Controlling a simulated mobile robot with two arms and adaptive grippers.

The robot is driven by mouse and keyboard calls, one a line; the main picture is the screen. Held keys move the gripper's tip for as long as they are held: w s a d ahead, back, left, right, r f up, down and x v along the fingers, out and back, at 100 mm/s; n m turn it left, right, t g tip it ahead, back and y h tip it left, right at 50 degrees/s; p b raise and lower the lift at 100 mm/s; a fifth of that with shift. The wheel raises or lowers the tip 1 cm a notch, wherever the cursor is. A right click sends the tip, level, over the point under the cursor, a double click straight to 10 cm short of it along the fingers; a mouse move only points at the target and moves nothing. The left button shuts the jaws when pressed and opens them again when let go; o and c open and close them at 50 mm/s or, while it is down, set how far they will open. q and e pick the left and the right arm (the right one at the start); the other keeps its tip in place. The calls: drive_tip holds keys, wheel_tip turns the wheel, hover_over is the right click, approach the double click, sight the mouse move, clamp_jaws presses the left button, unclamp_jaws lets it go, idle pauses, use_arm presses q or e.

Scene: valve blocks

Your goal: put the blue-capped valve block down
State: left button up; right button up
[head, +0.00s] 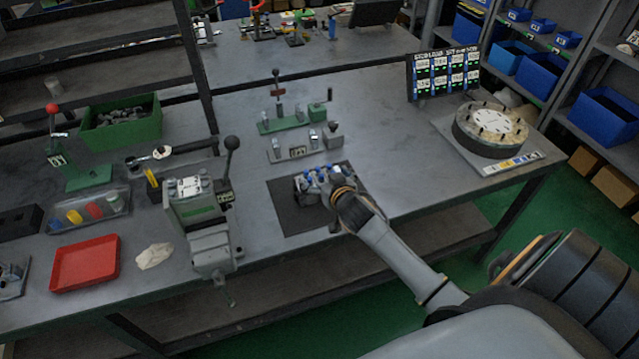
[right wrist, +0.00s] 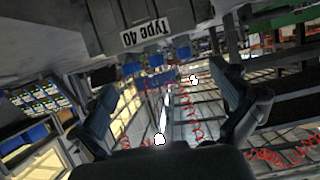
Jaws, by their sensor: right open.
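The blue-capped valve block (head: 311,187) is a grey block with several blue caps. It appears to stand on a dark mat (head: 291,216) near the front edge of the workbench, partly hidden by my right gripper. My right gripper (head: 334,196) is at the block's right side in the head view. In the right wrist view its two fingers (right wrist: 165,105) are spread apart with nothing between them. A grey block face with a "Type 40" label (right wrist: 144,33) shows above the fingers there, with blue caps near it. My left gripper is not in view.
A grey vise-like device with a black-knobbed lever (head: 205,225) stands left of the mat. Green and grey fixtures (head: 297,153) lie behind it. A round turntable (head: 490,130) stands at the right. A red tray (head: 85,264) is at the left. Bench between mat and turntable is clear.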

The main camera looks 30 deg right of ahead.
sight(318, 169)
drive_tip(key=x, duration=0.4)
drive_tip(key=shift+d+f, duration=0.1)
drive_tip(key=shift+f, duration=0.15)
drive_tip(key=shift+s, duration=0.1)
drive_tip(key=c, duration=1.7)
drive_tip(key=shift+w+r, duration=0.2)
drive_tip(key=shift+r, duration=0.15)
drive_tip(key=shift+c, duration=0.2)
drive_tip(key=shift+r, duration=0.1)
